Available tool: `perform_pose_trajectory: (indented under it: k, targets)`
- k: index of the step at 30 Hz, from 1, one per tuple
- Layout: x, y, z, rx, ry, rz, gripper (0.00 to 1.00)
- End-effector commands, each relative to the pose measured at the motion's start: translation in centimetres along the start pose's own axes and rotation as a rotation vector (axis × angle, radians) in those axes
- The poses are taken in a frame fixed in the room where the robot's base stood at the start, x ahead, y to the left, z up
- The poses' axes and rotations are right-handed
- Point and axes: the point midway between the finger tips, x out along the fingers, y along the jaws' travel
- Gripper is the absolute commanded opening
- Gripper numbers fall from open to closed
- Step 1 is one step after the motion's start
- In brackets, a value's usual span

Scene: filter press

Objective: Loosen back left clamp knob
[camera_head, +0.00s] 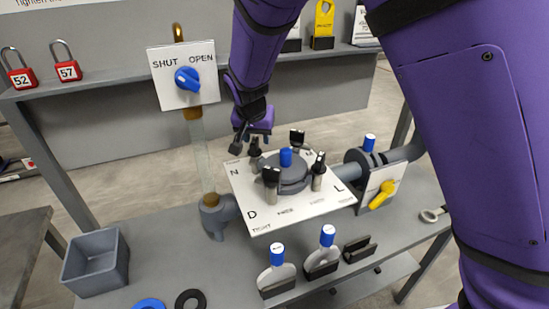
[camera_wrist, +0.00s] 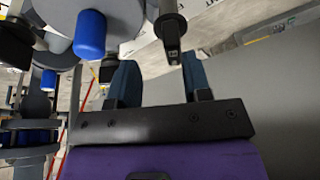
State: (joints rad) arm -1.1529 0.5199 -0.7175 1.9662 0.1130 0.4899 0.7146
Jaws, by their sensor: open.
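The round grey filter housing (camera_head: 287,180) sits on a white plate lettered N, D and L, with a blue cap on top. Several black clamp knobs stand around it. The back left clamp knob (camera_head: 255,153) is beside my gripper (camera_head: 253,138), which reaches down from behind and above. In the wrist view my gripper (camera_wrist: 160,80) has its two blue-grey fingers apart, with nothing held. A dark knob on a grey stem (camera_wrist: 171,30) shows just beyond the fingertips, nearer the right finger. I cannot tell whether it touches.
Blue cap (camera_wrist: 90,35) is left of the fingers in the wrist view. Other clamp knobs (camera_head: 318,165) stand close by. A SHUT/OPEN sign (camera_head: 183,75) with a blue valve knob stands left. A yellow-handled valve (camera_head: 382,194) is right. A grey bin (camera_head: 96,262) stands front left.

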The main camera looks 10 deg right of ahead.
Motion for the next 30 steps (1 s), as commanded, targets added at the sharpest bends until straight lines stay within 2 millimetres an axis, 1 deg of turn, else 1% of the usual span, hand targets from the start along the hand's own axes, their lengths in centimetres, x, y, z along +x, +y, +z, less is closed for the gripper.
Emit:
perform_pose_trajectory:
  k: [1, 6, 12, 18, 24, 30]
  targets:
    - [-0.5, 0.5, 0.9, -0.001, -0.001, -0.001, 0.45]
    - [-1.9, 2.1, 3.4, -0.003, -0.001, -0.002, 0.45]
    - [-3.2, 3.9, 5.9, -0.003, -0.001, -0.002, 0.45]
    - [-4.4, 5.3, 8.0, -0.001, -0.002, -0.001, 0.45]
    - [-5.1, 6.2, 9.3, -0.001, 0.000, -0.001, 0.45]
    - [-5.4, 6.7, 9.9, 0.001, 0.000, 0.001, 0.45]
